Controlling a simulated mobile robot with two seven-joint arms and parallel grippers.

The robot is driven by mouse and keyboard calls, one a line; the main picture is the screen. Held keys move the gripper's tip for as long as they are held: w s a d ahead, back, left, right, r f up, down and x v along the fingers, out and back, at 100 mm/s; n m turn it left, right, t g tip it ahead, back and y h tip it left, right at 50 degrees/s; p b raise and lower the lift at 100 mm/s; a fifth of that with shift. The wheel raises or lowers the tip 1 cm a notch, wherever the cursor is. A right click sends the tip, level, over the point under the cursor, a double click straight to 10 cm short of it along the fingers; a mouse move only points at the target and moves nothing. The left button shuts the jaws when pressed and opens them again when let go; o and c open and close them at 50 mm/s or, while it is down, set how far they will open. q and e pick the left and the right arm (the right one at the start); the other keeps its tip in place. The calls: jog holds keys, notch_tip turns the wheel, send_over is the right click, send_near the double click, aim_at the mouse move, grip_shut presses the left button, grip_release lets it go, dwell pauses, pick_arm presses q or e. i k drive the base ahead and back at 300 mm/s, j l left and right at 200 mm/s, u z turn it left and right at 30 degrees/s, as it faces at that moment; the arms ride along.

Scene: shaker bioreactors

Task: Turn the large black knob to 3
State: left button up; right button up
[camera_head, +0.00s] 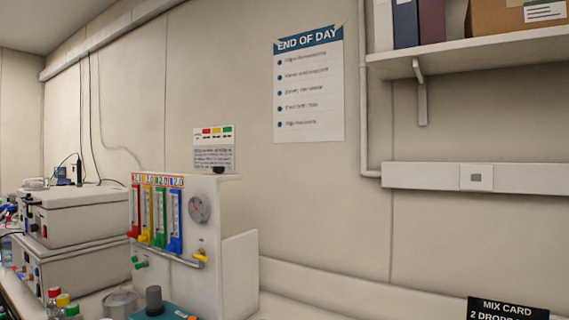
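A dark grey or black upright knob-like cylinder (154,300) stands on a teal device (165,313) at the bottom edge of the head view. It is the only large dark knob-like thing I can make out. Its base is on the teal surface, and no number scale or pointer mark is readable. The device's lower part is cut off by the frame. Neither of my grippers is in view.
A white panel (207,255) with coloured flow tubes and a round gauge (199,208) stands behind the knob. Stacked white boxes (75,215) stand left. Colour-capped bottles (62,301) and a metal vessel (120,304) are nearby. A black card (507,309) is at lower right.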

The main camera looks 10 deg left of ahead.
aim_at(219, 170)
jog(key=j+z, duration=1)
jog(key=k+j+z, duration=0.2)
jog(key=j+z, duration=0.25)
jog(key=j, duration=0.15)
